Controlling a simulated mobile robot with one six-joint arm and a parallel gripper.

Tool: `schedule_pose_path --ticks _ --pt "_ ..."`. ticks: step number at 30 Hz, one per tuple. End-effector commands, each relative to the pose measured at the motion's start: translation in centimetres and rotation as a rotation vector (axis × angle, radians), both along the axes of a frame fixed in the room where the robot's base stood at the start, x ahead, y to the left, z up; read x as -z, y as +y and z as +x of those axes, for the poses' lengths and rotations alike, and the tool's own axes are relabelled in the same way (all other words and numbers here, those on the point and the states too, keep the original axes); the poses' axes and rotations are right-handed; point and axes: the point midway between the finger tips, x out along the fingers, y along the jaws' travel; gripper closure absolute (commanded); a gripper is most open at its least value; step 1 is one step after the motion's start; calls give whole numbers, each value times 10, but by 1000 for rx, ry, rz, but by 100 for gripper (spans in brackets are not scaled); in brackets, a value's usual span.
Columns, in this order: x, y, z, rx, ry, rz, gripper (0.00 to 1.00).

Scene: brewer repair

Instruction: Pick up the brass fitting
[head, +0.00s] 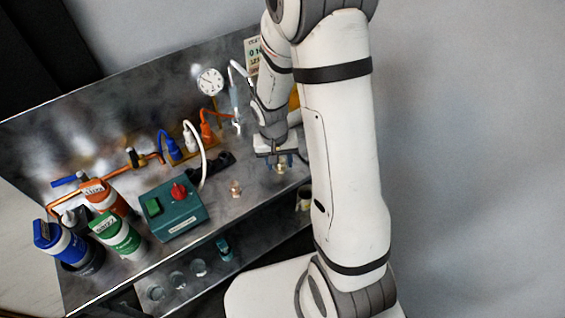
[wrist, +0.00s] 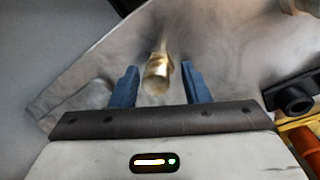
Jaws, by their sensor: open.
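The brass fitting (wrist: 157,74) is a small gold-coloured cylinder, seen between the two blue fingers of my gripper (wrist: 159,68) in the wrist view. The fingers are apart, with a visible gap on both sides of it. In the head view the fitting (head: 281,169) shows just below my gripper (head: 280,161), at the right end of the metal bench. I cannot tell how far the fingertips reach down beside it.
A second small brass-coloured piece (head: 235,188) stands left on the bench. A teal switch box (head: 173,208) with a red knob, several labelled bottles (head: 119,235), and a lower shelf with glasses (head: 178,280) lie farther left. A cup (head: 304,199) sits below the gripper. Black holders (head: 220,161) stand behind.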

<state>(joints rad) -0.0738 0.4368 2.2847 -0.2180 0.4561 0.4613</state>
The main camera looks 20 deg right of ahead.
Motion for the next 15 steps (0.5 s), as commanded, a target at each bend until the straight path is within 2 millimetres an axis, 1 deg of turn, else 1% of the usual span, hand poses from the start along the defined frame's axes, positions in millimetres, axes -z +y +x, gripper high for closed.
schedule_pose_path --ticks 3,10,15 --pt "7 -1 0 1 0 1 58" --pt "8 -1 0 2 -1 1 58" --pt "8 -1 0 2 0 1 72"
